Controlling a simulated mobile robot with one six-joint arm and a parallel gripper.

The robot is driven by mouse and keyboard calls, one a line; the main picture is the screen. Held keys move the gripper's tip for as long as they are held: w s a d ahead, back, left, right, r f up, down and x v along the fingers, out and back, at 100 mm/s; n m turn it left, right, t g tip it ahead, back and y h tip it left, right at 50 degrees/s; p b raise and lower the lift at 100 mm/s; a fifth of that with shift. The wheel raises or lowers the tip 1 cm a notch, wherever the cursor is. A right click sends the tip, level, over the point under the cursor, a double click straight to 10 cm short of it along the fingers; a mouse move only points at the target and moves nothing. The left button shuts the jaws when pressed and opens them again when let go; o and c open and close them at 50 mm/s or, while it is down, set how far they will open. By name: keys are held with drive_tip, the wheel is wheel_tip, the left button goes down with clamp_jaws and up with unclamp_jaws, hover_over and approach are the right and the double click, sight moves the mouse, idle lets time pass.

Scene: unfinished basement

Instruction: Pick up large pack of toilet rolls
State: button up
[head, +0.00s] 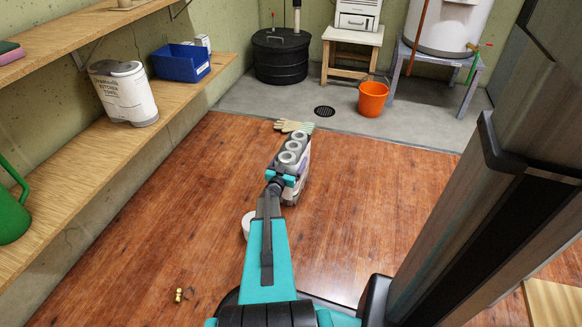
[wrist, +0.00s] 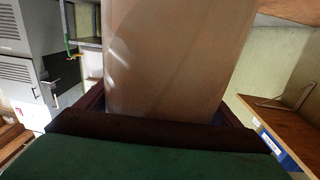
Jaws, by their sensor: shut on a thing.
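The large pack of toilet rolls (head: 293,152) is at the end of my outstretched arm in the head view, with several round roll ends showing on its upper face. My gripper (head: 285,180) is at its near end. In the wrist view the pack (wrist: 178,55) is a pale, beige-looking surface filling the middle, with the dark jaws of my gripper (wrist: 160,100) on both sides of it. The gripper is shut on the pack. The arm hides part of the pack's near side, and I cannot tell whether its underside touches the floor.
A white roll (head: 247,224) lies beside my arm. Gloves (head: 294,126) lie beyond the pack. An orange bucket (head: 372,98) stands at the back right. A wooden shelf (head: 70,180) with a kitchen towel pack (head: 124,92) and blue bin (head: 181,63) runs along the left. The wooden floor between is mostly clear.

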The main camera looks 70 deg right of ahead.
sight(292, 153)
drive_tip(key=shift+r, duration=0.3)
drive_tip(key=shift+r+p, duration=0.95)
drive_tip(key=shift+r, duration=0.65)
drive_tip(key=shift+s+a+r, duration=0.1)
drive_tip(key=shift+s, duration=0.1)
drive_tip(key=s+a+p, duration=0.1)
drive_tip(key=s+a, duration=0.3)
drive_tip(key=s, duration=0.2)
drive_tip(key=s+a+r+p, duration=0.1)
drive_tip(key=s+a+p, duration=0.1)
drive_tip(key=s+a, duration=0.2)
drive_tip(key=s, duration=0.3)
drive_tip(key=shift+a+r, duration=0.15)
drive_tip(key=shift+a, duration=0.1)
